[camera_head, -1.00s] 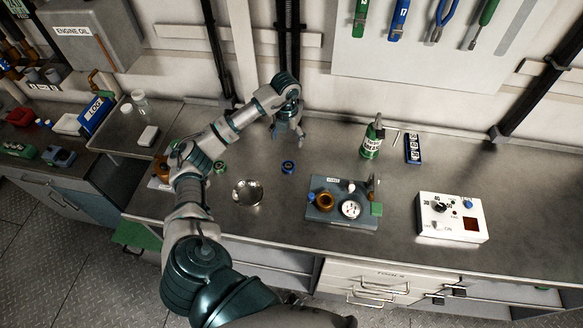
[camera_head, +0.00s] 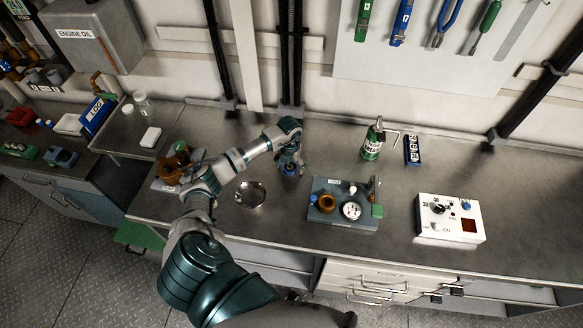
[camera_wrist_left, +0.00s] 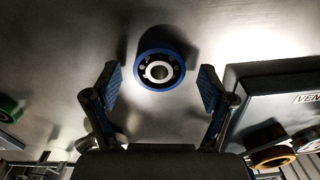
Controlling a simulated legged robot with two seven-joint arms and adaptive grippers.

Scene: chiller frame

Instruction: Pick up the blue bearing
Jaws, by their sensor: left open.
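The blue bearing (camera_wrist_left: 160,71) is a blue ring with a dark inside and a bright metal centre. It lies on the grey metal bench top in the left wrist view. In the head view the blue bearing (camera_head: 289,169) is partly hidden under my left gripper (camera_head: 291,165). In the left wrist view my left gripper (camera_wrist_left: 159,88) is open, with one blue-padded finger on each side and the bearing ahead of and between the fingertips. The fingers do not appear to touch it. My right gripper is not in view.
A dark fixture block (camera_head: 357,216) with an orange ring and a white round part stands to the right. A shiny metal bowl (camera_head: 251,194) is to the left. A green bottle (camera_head: 372,140) and a white control box (camera_head: 450,229) stand farther right. Bare bench lies between them.

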